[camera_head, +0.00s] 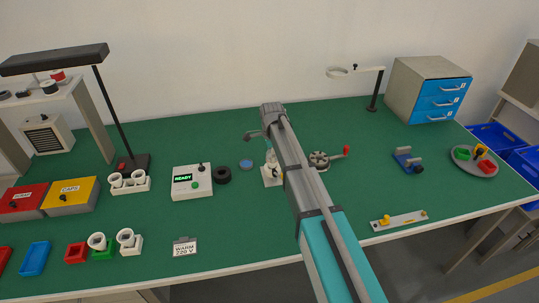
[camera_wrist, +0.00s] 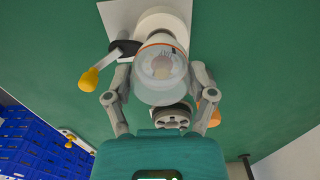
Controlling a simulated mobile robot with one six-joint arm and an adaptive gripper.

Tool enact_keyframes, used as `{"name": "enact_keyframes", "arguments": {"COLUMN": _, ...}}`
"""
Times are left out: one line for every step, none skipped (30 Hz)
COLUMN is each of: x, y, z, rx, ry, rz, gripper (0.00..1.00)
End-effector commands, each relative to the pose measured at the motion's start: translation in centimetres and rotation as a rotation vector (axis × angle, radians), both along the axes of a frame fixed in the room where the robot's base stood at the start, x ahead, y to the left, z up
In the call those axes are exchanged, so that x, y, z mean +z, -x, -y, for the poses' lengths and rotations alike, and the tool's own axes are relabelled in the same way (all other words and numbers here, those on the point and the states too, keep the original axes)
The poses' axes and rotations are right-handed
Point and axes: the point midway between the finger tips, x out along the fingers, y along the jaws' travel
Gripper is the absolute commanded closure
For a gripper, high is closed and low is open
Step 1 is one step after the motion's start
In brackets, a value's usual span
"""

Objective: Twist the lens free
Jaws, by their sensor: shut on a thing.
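A clear, domed lens (camera_wrist: 160,85) sits at the end of a white round fixture (camera_wrist: 163,22) in the wrist view, with an orange-red ring where they meet and a pale bulb inside. My gripper (camera_wrist: 161,75) has its two grey fingers on either side of the lens, shut on it. The lens still looks in line with the fixture; whether it has turned cannot be told. In the head view the white fixture (camera_head: 271,176) stands mid-table, partly hidden by my arm, and my gripper (camera_head: 268,143) is above it.
A lever with a yellow knob (camera_wrist: 88,80) sticks out beside the fixture. A grey wheel with a red-handled crank (camera_head: 320,159) stands close to my arm's right. A control box reading READY (camera_head: 191,181) and a black ring (camera_head: 222,175) are on the left.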

Motion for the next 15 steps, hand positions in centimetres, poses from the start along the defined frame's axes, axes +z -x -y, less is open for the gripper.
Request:
{"name": "enact_keyframes", "arguments": {"x": -0.03, "y": 0.23, "z": 0.05, "rx": 0.033, "ry": 0.001, "rz": -0.004, "gripper": 0.72}}
{"name": "enact_keyframes", "arguments": {"x": -0.03, "y": 0.23, "z": 0.05, "rx": 0.053, "ry": 0.001, "rz": -0.004, "gripper": 0.72}}
{"name": "enact_keyframes", "arguments": {"x": -0.03, "y": 0.24, "z": 0.06, "rx": 0.08, "ry": 0.001, "rz": -0.004, "gripper": 0.72}}
{"name": "enact_keyframes", "arguments": {"x": -0.03, "y": 0.25, "z": 0.07, "rx": 0.1, "ry": 0.001, "rz": -0.004, "gripper": 0.72}}
{"name": "enact_keyframes", "arguments": {"x": -0.03, "y": 0.26, "z": 0.08, "rx": 0.119, "ry": 0.001, "rz": -0.004, "gripper": 0.72}}
{"name": "enact_keyframes", "arguments": {"x": -0.03, "y": 0.27, "z": 0.08, "rx": 0.139, "ry": 0.001, "rz": -0.005, "gripper": 0.72}}
{"name": "enact_keyframes", "arguments": {"x": -0.03, "y": 0.28, "z": 0.09, "rx": 0.153, "ry": 0.001, "rz": -0.005, "gripper": 0.72}}
{"name": "enact_keyframes", "arguments": {"x": -0.03, "y": 0.28, "z": 0.09, "rx": 0.162, "ry": 0.001, "rz": -0.005, "gripper": 0.72}}
{"name": "enact_keyframes", "arguments": {"x": -0.04, "y": 0.28, "z": 0.1, "rx": 0.172, "ry": 0.001, "rz": -0.005, "gripper": 0.72}}
{"name": "enact_keyframes", "arguments": {"x": -0.04, "y": 0.29, "z": 0.12, "rx": 0.177, "ry": 0.001, "rz": -0.005, "gripper": 0.72}}
{"name": "enact_keyframes", "arguments": {"x": -0.04, "y": 0.29, "z": 0.12, "rx": 0.179, "ry": 0.001, "rz": -0.005, "gripper": 0.72}}
{"name": "enact_keyframes", "arguments": {"x": -0.04, "y": 0.28, "z": 0.12, "rx": 0.18, "ry": 0.001, "rz": -0.005, "gripper": 0.72}}
{"name": "enact_keyframes", "arguments": {"x": -0.04, "y": 0.29, "z": 0.13, "rx": 0.18, "ry": 0.001, "rz": -0.005, "gripper": 0.72}}
{"name": "enact_keyframes", "arguments": {"x": -0.04, "y": 0.29, "z": 0.14, "rx": 0.18, "ry": 0.001, "rz": -0.005, "gripper": 0.72}}
{"name": "enact_keyframes", "arguments": {"x": -0.04, "y": 0.29, "z": 0.14, "rx": 0.179, "ry": 0.001, "rz": -0.005, "gripper": 0.72}}
